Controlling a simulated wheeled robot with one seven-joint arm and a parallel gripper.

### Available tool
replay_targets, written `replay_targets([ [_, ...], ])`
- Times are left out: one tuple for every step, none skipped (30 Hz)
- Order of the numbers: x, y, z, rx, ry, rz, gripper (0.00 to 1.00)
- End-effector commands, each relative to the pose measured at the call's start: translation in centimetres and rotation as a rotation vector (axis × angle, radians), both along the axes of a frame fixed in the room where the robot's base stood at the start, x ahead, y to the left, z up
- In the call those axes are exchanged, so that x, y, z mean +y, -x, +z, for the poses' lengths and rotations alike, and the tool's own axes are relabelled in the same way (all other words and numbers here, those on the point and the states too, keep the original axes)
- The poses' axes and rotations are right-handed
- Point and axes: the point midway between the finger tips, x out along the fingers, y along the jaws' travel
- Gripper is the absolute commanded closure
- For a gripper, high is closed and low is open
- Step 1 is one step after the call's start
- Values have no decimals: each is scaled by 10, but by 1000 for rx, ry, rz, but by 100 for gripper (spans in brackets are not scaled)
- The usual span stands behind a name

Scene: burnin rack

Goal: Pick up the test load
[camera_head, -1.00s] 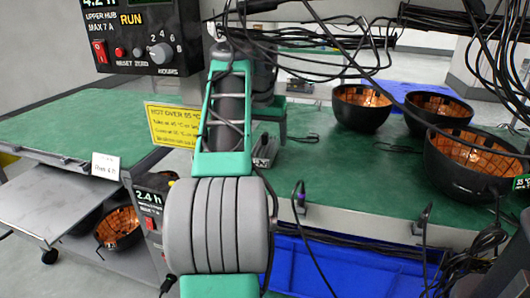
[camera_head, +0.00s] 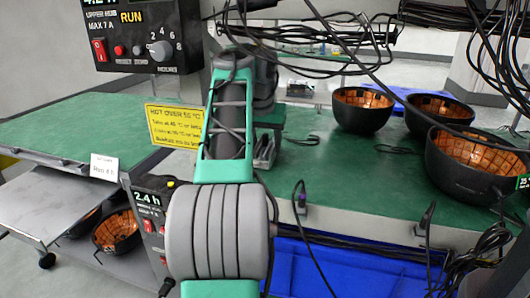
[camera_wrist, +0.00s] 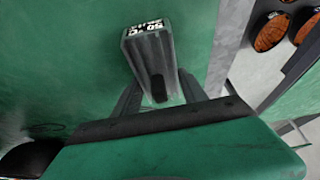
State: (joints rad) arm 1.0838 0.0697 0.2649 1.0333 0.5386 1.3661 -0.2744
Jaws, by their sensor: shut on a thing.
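The test load is a grey ribbed block (camera_wrist: 150,58) with a black-and-white "50 °C" label on one end, seen in the wrist view. My gripper (camera_wrist: 160,88) has its two dark fingers on either side of the block, shut on it. In the head view the block (camera_head: 264,150) shows as a small grey piece beside my forearm, over the green bench top (camera_head: 330,165). My arm hides part of it and most of the gripper. I cannot tell whether the block touches the bench.
Black bowls with copper-tiled insides (camera_head: 361,110) stand on the bench at right. Black cables hang from above and lie near the front edge. A yellow hot-warning sign (camera_head: 174,126) and a timer box (camera_head: 140,35) are at left. Blue bins (camera_head: 350,270) sit below.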

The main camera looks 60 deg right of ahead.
Motion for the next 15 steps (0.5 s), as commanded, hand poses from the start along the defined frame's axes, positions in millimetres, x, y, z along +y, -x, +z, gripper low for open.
replay_targets([
  [0, 0, 0, 0, 0, 0, 82],
  [0, 0, 0, 0, 0, 0, 84],
  [0, 0, 0, 0, 0, 0, 88],
  [0, 0, 0, 0, 0, 0, 90],
  [0, 0, 0, 0, 0, 0, 92],
  [0, 0, 0, 0, -1, 0, 96],
  [0, 0, 0, 0, -1, 0, 98],
  [0, 0, 0, 0, -1, 0, 100],
  [0, 0, 1, -1, 2, 0, 100],
  [0, 0, 1, -1, 2, 0, 100],
  [0, 0, 1, -1, 2, 0, 100],
  [0, 0, 1, 0, 2, 0, 100],
  [0, 0, 1, 0, 2, 0, 100],
  [0, 0, 1, 0, 2, 0, 100],
  [0, 0, 2, 0, 2, 0, 100],
])
